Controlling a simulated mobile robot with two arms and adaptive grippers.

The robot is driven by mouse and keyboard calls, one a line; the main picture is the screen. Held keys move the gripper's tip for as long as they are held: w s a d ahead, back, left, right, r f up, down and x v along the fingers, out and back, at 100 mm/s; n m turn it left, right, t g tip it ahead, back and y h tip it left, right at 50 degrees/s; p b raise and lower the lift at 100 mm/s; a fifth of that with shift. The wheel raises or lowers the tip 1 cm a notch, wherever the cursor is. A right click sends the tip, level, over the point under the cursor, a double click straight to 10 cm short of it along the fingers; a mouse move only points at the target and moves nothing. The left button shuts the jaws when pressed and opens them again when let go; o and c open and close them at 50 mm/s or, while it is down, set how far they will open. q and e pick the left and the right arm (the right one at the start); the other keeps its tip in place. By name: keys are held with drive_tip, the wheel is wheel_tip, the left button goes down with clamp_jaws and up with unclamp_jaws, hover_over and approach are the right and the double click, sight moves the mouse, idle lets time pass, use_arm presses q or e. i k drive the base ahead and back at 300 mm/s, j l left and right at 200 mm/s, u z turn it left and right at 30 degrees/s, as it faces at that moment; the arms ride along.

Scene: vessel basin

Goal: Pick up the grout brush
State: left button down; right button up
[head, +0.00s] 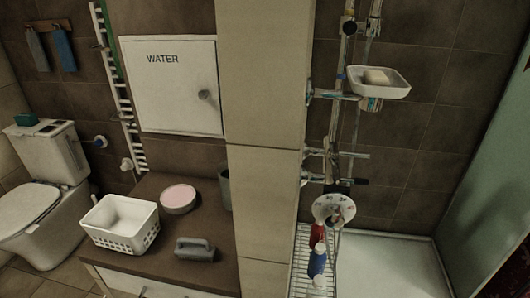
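A grey block-shaped object with a handle, which looks like the grout brush (195,249), lies on the brown countertop (150,262) near its front edge. It sits to the right of the white basket and in front of the round pink-topped container. Its bristles cannot be made out. Neither of my grippers shows in the head view.
A white basket (121,238), a round pink-topped container (179,199) and a grey cup (224,188) share the countertop. A tiled pillar (265,150) borders it on the right. Beyond it, bottles (317,262) stand on a wire rack. A toilet (40,195) is at left.

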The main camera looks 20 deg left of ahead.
sight(198, 248)
drive_tip(key=u, duration=1.05)
